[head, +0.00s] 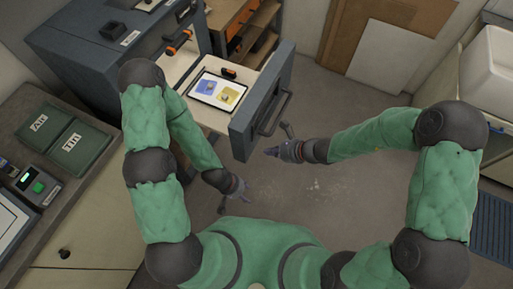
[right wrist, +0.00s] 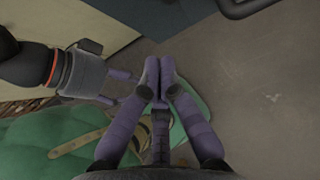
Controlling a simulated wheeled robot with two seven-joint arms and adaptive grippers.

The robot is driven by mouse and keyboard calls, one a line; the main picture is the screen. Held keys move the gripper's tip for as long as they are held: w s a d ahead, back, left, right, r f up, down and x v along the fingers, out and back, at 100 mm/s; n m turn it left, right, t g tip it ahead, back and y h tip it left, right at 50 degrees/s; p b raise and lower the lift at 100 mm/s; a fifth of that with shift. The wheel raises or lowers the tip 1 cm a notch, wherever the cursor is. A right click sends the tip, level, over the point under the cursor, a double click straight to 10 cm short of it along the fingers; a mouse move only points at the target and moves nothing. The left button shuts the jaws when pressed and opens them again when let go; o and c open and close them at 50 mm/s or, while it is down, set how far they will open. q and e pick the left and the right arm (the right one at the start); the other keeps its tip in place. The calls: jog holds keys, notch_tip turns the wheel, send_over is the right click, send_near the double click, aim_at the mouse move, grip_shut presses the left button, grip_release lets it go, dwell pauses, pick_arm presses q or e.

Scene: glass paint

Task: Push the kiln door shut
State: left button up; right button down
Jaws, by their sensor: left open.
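The kiln (head: 75,55) is a dark blue-grey box at the upper left of the head view. Its thick grey door (head: 245,125) stands open, away from the kiln body, with a dark bar handle (head: 271,113) on its outer face. My right gripper (head: 271,151) is just below the handle in the picture, apart from it; in the right wrist view its fingertips (right wrist: 158,78) are together with nothing visible between them. My left gripper (head: 235,200) is open and empty, below the door's near edge; it also shows in the right wrist view (right wrist: 122,88).
A pale shelf (head: 190,66) between kiln and door carries a white sheet with blue and yellow patches (head: 217,91). A workbench (head: 93,165) with two green boxes is at left. A white bin (head: 490,70) stands at right.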

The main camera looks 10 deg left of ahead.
jog(key=a, duration=0.1)
jog(key=w+a+f, duration=0.1)
jog(key=a, duration=0.2)
jog(key=shift+w+a+f, duration=0.2)
jog(key=shift+f, duration=0.1)
pick_arm(q)
jog(key=shift+f, duration=0.35)
pick_arm(e)
jog(key=shift+w+a, duration=0.2)
jog(key=shift+a, duration=0.3)
